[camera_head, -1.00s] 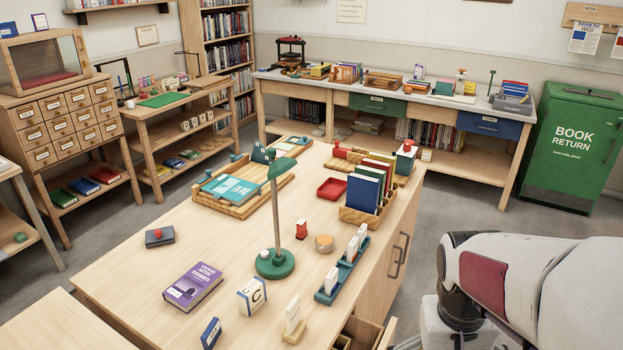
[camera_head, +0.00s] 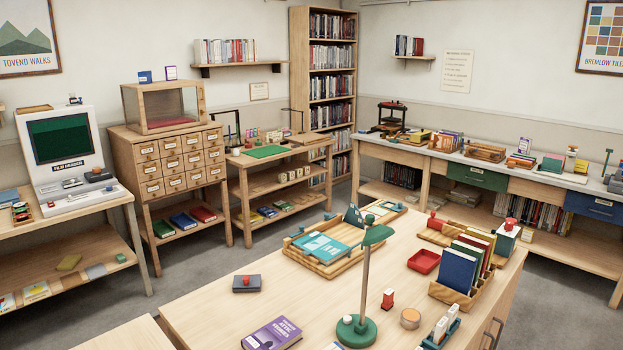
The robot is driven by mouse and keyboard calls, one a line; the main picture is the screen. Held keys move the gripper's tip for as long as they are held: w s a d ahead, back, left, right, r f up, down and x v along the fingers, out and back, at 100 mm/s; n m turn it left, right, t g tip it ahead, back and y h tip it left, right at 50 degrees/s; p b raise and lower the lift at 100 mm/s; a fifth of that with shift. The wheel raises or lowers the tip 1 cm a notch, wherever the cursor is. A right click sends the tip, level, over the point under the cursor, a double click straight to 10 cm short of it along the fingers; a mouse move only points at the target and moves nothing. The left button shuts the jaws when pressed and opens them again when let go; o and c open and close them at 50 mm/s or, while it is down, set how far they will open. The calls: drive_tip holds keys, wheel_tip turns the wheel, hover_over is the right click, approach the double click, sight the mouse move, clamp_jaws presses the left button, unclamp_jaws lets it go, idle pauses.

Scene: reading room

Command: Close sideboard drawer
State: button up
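My gripper is not in view, and no part of my arm shows. I cannot tell for certain which piece is the sideboard. The long counter (camera_head: 470,160) along the back wall has a green drawer front (camera_head: 475,178) and a blue drawer front (camera_head: 597,206); both look flush with the counter. The wooden table (camera_head: 215,305) in front has a dark handle (camera_head: 491,333) on its right side, cut off by the lower edge. The open drawer at that table's near end, seen earlier, is outside the present view.
The table holds a green lamp (camera_head: 364,270), a purple book (camera_head: 272,334), a wooden tray (camera_head: 318,272) and a book rack (camera_head: 450,296). A card cabinet (camera_head: 168,165) and film reader (camera_head: 65,150) stand left. Grey floor (camera_head: 215,268) is clear between the furniture.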

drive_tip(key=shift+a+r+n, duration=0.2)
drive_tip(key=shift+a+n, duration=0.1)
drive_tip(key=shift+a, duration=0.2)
